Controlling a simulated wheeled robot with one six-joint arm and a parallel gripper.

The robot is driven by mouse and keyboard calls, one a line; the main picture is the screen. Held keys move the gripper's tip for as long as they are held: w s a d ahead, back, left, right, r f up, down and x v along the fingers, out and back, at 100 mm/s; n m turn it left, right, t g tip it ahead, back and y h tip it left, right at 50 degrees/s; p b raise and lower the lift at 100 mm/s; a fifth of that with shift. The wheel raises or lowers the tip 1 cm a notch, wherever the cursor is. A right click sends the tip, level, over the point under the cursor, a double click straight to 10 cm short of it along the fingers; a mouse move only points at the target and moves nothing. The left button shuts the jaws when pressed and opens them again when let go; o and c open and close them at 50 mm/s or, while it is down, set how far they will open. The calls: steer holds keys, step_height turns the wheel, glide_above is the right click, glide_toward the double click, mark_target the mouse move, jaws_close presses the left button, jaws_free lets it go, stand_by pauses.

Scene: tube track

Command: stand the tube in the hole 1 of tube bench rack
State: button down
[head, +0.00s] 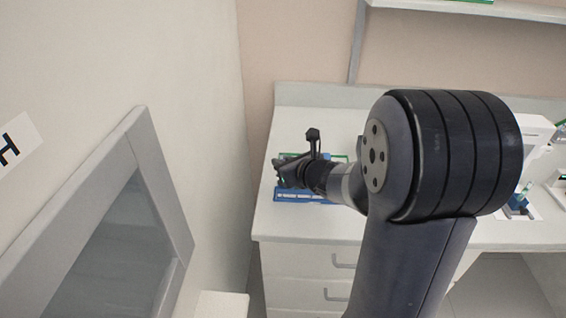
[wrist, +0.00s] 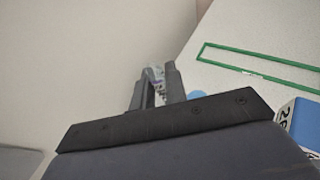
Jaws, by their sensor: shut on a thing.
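My gripper (wrist: 157,92) is shut on a small, pale, translucent tube (wrist: 155,76), seen between the fingers in the wrist view. Much of the tube is hidden by the fingers. In the head view, my gripper (head: 280,172) is at the left end of the bench, above or beside a blue rack (head: 292,195), which my arm partly covers. The tube cannot be made out there. I cannot read the rack's hole numbers, and hole 1 cannot be told.
A green rectangular outline (wrist: 262,57) lies on the white bench. A blue-and-white block with dark printed characters (wrist: 306,126) is at the wrist view's right edge. A wall (head: 248,120) stands close to the left. Lab equipment (head: 535,130) stands at the right.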

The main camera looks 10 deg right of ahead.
steer(key=shift+f+b, duration=1.45)
steer(key=shift+b, duration=0.4)
stand_by(0.6)
steer(key=c, duration=1.3)
jaws_free()
steer(key=shift+c, duration=0.2)
steer(key=p+v, duration=0.1)
steer(key=v, duration=1)
steer(key=shift+w, duration=0.1)
